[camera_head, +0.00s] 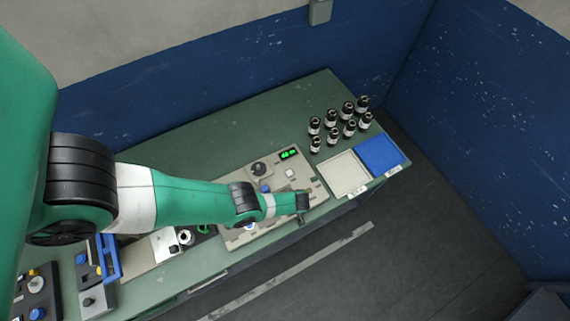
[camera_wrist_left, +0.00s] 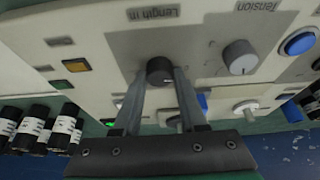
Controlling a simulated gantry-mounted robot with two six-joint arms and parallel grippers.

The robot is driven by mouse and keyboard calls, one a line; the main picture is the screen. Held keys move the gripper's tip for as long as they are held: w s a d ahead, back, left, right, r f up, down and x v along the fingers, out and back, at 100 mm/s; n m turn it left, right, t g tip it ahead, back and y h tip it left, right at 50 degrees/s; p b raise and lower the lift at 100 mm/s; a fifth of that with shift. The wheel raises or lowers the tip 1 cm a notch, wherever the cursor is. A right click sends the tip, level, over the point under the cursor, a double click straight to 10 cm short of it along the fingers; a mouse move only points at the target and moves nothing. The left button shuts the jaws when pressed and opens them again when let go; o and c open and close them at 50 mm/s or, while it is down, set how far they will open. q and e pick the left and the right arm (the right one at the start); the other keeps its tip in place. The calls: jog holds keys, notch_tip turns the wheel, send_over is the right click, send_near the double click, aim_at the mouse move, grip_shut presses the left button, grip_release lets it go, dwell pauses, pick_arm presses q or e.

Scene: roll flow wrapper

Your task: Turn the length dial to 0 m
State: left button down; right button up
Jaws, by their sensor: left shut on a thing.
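The length dial (camera_wrist_left: 160,70) is a small black knob on the pale control panel, next to the label "Length in" in the left wrist view. My left gripper (camera_wrist_left: 161,78) is shut on it, with one finger on each side. In the head view, my left gripper (camera_head: 302,207) is at the panel's near right part and hides the dial. The dial's pointer and scale cannot be made out. A green-lit display (camera_head: 289,154) is at the panel's far edge; its digits are too small to read. My right gripper is not in view.
A grey tension dial (camera_wrist_left: 238,58) and a blue button (camera_wrist_left: 298,42) are close to the fingers. Several black-and-white rolls (camera_head: 331,116), a cream tray (camera_head: 345,174) and a blue tray (camera_head: 381,153) stand to the right.

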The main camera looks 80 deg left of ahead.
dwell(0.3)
pick_arm(q)
jog(key=shift+c, duration=2.3)
grip_release()
jog(key=p+v, duration=1)
jog(key=v, duration=0.1)
jog(key=shift+r, duration=0.3)
jog(key=shift+d, duration=0.15)
